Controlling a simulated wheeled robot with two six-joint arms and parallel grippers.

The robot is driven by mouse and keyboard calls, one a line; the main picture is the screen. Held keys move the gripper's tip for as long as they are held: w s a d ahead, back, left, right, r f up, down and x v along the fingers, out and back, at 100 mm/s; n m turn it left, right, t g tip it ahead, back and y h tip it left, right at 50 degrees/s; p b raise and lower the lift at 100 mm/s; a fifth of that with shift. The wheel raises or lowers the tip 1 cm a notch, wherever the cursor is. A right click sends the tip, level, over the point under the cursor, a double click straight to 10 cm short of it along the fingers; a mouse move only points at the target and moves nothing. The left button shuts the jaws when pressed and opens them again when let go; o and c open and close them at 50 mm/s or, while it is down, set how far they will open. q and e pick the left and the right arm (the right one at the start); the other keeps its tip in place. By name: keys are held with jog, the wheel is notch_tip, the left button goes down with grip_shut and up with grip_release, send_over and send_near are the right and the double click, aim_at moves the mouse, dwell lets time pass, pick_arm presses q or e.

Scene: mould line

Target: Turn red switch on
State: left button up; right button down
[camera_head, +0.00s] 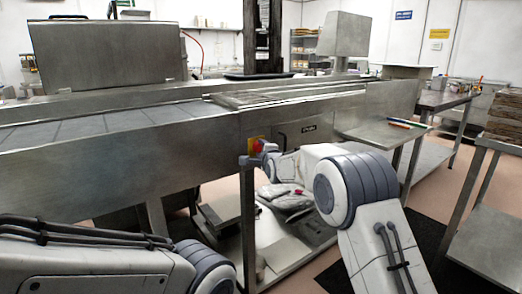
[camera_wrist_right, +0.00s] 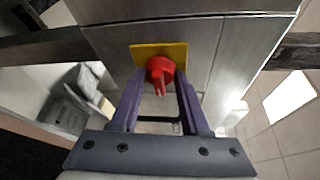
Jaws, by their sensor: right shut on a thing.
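The red switch (camera_wrist_right: 159,70) is a round red knob with a handle, on a yellow plate (camera_wrist_right: 177,53) fixed to the steel side of the machine.
The long steel conveyor (camera_head: 150,155) runs across the head view above my right gripper. A steel side table (camera_head: 385,133) with pens stands to the right. Another steel table (camera_head: 495,235) is at the far right.

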jog(key=shift+d, duration=0.1)
jog(key=shift+c, duration=1.9)
grip_release()
jog(key=v, duration=1)
jog(key=shift+s, duration=0.2)
